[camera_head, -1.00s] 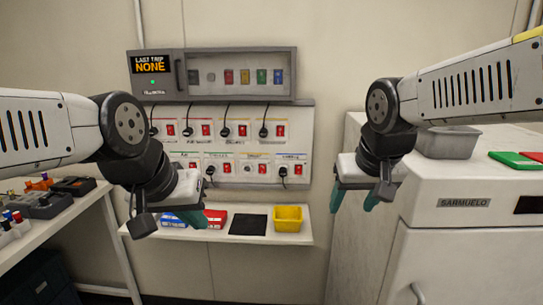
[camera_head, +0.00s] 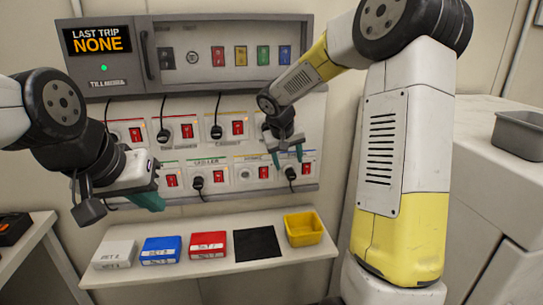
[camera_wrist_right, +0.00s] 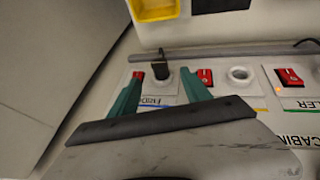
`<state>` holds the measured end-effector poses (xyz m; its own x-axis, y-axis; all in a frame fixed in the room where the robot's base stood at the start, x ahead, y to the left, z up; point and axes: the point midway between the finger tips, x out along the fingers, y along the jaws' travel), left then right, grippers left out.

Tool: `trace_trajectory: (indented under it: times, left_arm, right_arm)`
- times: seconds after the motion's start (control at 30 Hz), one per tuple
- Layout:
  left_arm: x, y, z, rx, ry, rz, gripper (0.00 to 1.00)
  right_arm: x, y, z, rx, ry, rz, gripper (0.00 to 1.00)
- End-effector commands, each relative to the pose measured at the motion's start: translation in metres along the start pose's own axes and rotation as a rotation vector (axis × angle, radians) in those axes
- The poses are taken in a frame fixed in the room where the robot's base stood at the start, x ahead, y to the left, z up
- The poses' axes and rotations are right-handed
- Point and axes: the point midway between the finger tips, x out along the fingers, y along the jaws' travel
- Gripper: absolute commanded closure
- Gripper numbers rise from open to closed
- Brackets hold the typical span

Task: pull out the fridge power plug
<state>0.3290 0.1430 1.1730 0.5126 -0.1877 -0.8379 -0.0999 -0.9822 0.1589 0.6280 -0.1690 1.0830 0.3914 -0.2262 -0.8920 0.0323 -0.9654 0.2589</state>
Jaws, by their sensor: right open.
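The fridge power plug (camera_head: 290,174) is a black plug seated in the lower row of the wall socket panel, at its right end. In the right wrist view the plug (camera_wrist_right: 160,68) stands in its socket above a partly readable label that looks like "FRIDGE" (camera_wrist_right: 158,101). My right gripper (camera_head: 288,155) is open in front of it. Its teal fingers (camera_wrist_right: 160,82) lie either side of the plug's line, with no clear contact. My left gripper (camera_head: 150,200) hangs at the left, away from the plugs; its opening cannot be judged.
Other plugs, red switches and an empty socket (camera_head: 244,174) fill the panel. Below, a shelf (camera_head: 215,266) holds white, blue and red boxes, a black mat (camera_head: 257,243) and a yellow bin (camera_head: 303,229). A large white cabinet (camera_head: 480,190) stands at the right.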

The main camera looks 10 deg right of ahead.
Motion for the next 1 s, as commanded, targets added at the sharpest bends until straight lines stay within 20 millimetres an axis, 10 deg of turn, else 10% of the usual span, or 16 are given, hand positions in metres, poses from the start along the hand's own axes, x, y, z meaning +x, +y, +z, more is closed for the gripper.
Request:
trace_trajectory:
  times: [0.5, 0.87, 1.0]
  left_arm:
    - [0.000, 0.000, 0.000, 0.000, 0.000, 0.000, 1.00]
    - [0.000, 0.000, 0.000, 0.000, 0.000, 0.000, 1.00]
    - [0.000, 0.000, 0.000, 0.000, 0.000, 0.000, 1.00]
  right_arm:
    - [0.068, 0.000, 0.001, 0.000, -0.004, 0.000, 0.44]
    - [0.074, 0.000, 0.001, 0.000, -0.001, 0.000, 0.44]
    - [0.074, 0.000, 0.001, 0.000, -0.001, 0.000, 0.67]
